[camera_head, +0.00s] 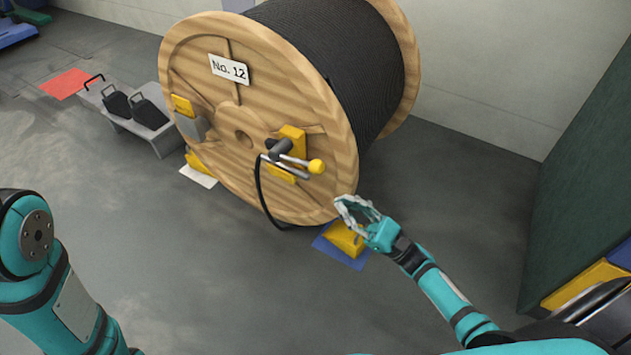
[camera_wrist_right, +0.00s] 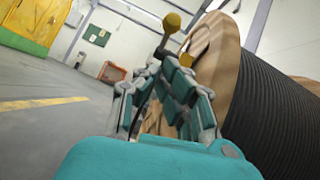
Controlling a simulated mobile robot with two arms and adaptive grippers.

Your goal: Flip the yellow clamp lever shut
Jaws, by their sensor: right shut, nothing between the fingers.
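The clamp sits on the front face of the wooden reel (camera_head: 215,75), with a yellow block (camera_head: 293,140) and a grey lever (camera_head: 290,160) ending in a yellow knob (camera_head: 316,166). The lever sticks out to the right from the face. In the right wrist view the knob (camera_wrist_right: 172,21) shows beyond my fingertips, and the fingers hide part of the lever. My right gripper (camera_head: 352,207) is shut and empty, below and right of the knob, apart from it in the head view. My left arm shows at the left, but its gripper is out of view.
A black cable end (camera_head: 260,195) loops down from the clamp. Yellow chocks (camera_head: 345,238) stand at the reel's foot, one on a blue mat (camera_head: 330,252). A grey bench (camera_head: 155,138) with black items stands behind left. A green panel (camera_head: 580,190) bounds the right. The floor in front is clear.

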